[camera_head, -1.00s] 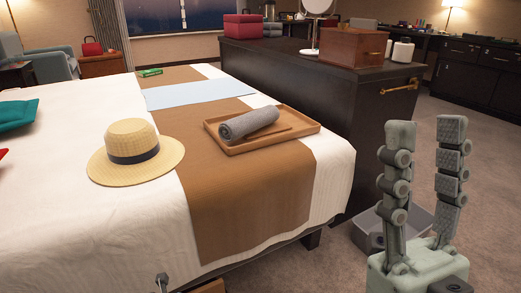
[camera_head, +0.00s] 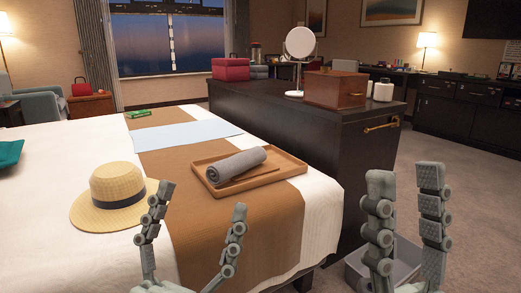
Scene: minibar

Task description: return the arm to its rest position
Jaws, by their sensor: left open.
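My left gripper (camera_head: 200,211) is open and empty at the bottom of the head view, in front of the bed's near edge. Its left finger overlaps the hat's brim in the picture. My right gripper (camera_head: 405,176) is upright at the lower right, with its two fingers spread apart and nothing between them. It is in front of the dark cabinet's near end and the grey floor. Most of both arms is out of view.
The bed (camera_head: 60,150) holds a straw hat (camera_head: 112,184) and a wooden tray (camera_head: 285,171) with a rolled grey towel (camera_head: 236,164). A dark cabinet (camera_head: 290,118) carries a wooden box (camera_head: 335,89) and a mirror (camera_head: 300,42). A grey bin (camera_head: 402,262) stands on the floor behind my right gripper.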

